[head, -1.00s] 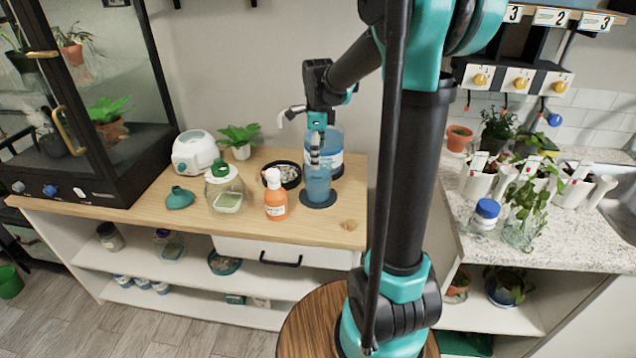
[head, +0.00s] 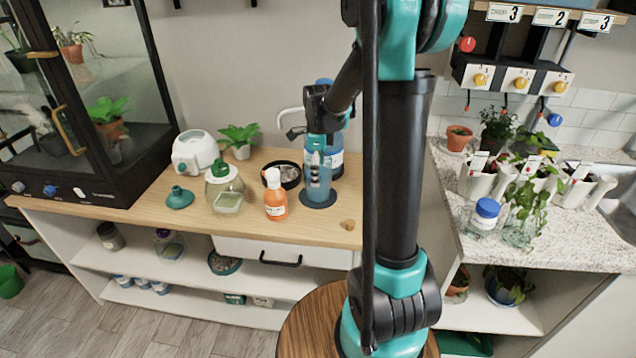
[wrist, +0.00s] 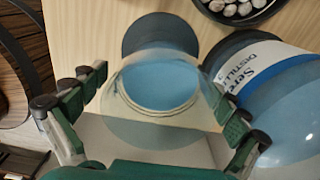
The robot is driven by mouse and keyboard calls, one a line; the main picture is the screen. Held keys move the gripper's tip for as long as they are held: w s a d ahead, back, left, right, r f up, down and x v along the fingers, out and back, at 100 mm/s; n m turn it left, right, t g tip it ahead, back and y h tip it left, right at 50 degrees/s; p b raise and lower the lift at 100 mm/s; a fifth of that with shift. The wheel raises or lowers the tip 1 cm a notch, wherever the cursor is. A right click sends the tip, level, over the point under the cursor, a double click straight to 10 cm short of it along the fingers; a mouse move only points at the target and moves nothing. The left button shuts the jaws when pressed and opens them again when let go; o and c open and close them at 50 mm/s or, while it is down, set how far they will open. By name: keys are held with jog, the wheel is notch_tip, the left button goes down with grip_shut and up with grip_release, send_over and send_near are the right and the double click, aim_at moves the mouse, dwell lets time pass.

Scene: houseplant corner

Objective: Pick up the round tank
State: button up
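The round tank appears to be the clear blue cylinder (head: 318,189) standing upright on a dark round mat (head: 318,203) near the right end of the wooden counter. My gripper (head: 317,160) is at its top, pointing down. In the wrist view the tank (wrist: 160,88) shows its round rim between my spread fingers (wrist: 158,100). The fingers are open, one on each side; I cannot tell whether either touches it. The mat (wrist: 160,35) shows beyond the tank.
A large labelled blue jug (head: 337,163) stands close behind the tank, near my right finger in the wrist view (wrist: 275,95). A pebble dish (head: 289,182), an orange bottle (head: 276,207) and a green-necked jar (head: 223,190) stand left.

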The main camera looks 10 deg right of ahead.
jog(key=c, duration=1.7)
jog(key=shift+r, duration=0.15)
jog(key=shift+c, duration=0.2)
